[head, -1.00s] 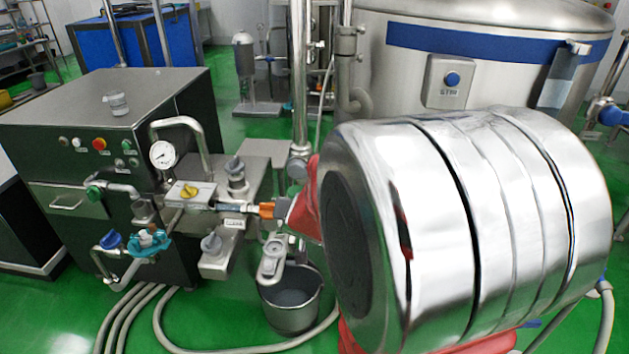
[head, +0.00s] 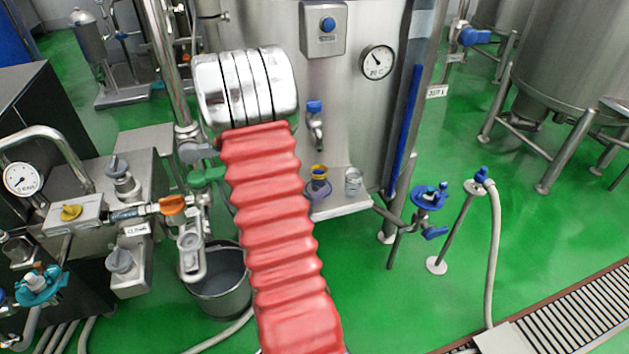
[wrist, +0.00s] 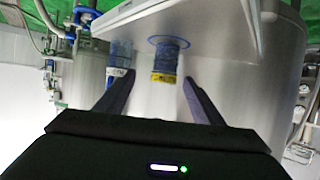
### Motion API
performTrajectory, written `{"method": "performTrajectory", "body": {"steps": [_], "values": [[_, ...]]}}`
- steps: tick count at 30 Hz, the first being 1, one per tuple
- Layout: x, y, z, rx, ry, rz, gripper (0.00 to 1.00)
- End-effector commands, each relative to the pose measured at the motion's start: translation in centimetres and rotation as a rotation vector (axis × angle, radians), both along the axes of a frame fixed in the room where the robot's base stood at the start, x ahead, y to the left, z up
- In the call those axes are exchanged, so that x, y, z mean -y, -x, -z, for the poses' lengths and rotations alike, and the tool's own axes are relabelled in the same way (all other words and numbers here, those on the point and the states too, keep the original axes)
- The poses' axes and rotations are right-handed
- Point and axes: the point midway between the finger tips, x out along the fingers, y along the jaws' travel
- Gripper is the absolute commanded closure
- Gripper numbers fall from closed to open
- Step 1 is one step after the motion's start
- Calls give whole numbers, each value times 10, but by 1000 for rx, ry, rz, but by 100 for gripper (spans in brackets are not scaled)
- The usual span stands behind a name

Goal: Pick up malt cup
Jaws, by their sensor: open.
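Two small cups stand on the shelf (head: 340,208) of the big steel tank. The right one is a clear, greyish cup (head: 353,181). In the wrist view, which is upside down, the yellow-banded cup (wrist: 164,62) shows between the fingertips of my gripper (wrist: 158,78), and the clear cup (wrist: 119,62) shows by the left fingertip. The fingers are open and empty; the depth gap to the cups is unclear. Neither label is readable, so I cannot tell which is the malt cup.
A tap (head: 314,122) sticks out of the tank (head: 350,100) just above the shelf. A bucket (head: 218,290) and a valve block (head: 125,200) are at the left. A blue valve (head: 428,195) is right of the shelf. Green floor lies open beyond.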

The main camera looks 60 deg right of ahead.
Motion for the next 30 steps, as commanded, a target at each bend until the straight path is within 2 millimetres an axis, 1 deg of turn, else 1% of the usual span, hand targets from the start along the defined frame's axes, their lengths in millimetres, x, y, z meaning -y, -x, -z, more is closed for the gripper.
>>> {"method": "performTrajectory", "body": {"steps": [6,10,14,24,27,30], "values": [[-2,-6,0,1,-1,-11,38],[3,-7,3,1,-2,-13,38],[17,-7,9,1,-3,-13,38],[65,-8,28,2,-2,-14,38],[73,-8,32,2,-2,-15,38],[76,-9,33,2,-1,-18,38]]}}
